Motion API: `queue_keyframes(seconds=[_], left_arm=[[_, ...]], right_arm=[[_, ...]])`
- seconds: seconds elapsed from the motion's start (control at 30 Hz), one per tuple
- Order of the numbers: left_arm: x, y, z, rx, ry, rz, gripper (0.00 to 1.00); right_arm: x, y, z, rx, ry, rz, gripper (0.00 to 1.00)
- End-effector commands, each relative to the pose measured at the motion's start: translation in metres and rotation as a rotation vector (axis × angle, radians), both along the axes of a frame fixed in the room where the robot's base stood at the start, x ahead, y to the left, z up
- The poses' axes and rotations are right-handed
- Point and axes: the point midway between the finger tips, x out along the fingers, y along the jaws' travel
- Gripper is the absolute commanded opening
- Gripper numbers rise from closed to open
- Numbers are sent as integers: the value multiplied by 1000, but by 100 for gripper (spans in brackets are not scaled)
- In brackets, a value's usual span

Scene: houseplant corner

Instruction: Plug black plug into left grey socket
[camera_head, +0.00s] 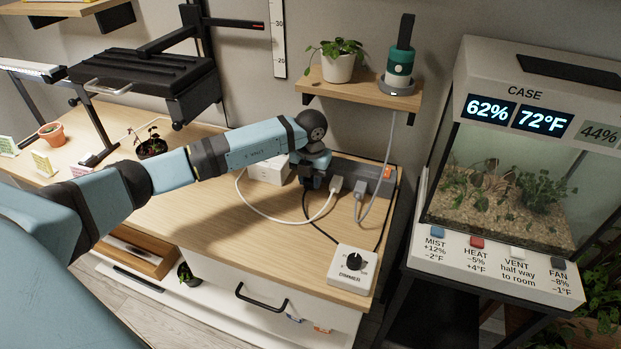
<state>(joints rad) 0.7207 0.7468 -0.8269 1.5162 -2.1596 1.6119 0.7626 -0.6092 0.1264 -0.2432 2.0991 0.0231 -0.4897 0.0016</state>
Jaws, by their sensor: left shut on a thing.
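A dark grey power strip (374,177) lies at the back right of the wooden counter, against the wall. A white plug (336,183) and a grey plug (359,188) with cords sit at its front. My left gripper (312,184) points down at the strip's left end and is shut on the black plug, which is mostly hidden by the fingers. A black cord (307,207) runs from there towards the dimmer. The left grey socket is hidden behind my gripper, so I cannot tell whether the plug is in it. My right gripper is out of view.
A white dimmer box (352,268) stands at the counter's front right corner. A white box (268,168) is behind my wrist. A shelf (345,88) with a potted plant hangs above. The glass case (510,180) stands right. The counter's middle is fairly clear.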

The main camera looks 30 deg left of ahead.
Motion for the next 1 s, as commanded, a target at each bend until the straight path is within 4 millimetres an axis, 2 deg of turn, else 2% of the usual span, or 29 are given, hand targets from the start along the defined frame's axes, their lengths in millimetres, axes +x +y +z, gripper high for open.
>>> queue_keyframes(seconds=[0.8, 0.83, 0.93, 0.97, 1.0], left_arm=[[13, 3, 0, 0, 0, 0, 5], [13, 3, 0, 0, 0, 0, 31], [13, 3, 0, 0, 0, 0, 54], [13, 3, 0, 0, 0, 0, 59], [13, 3, 0, 0, 0, 0, 59]], right_arm=[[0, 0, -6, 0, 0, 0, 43], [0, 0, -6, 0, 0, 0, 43], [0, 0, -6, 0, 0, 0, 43], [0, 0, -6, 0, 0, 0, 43], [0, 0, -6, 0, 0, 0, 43]])
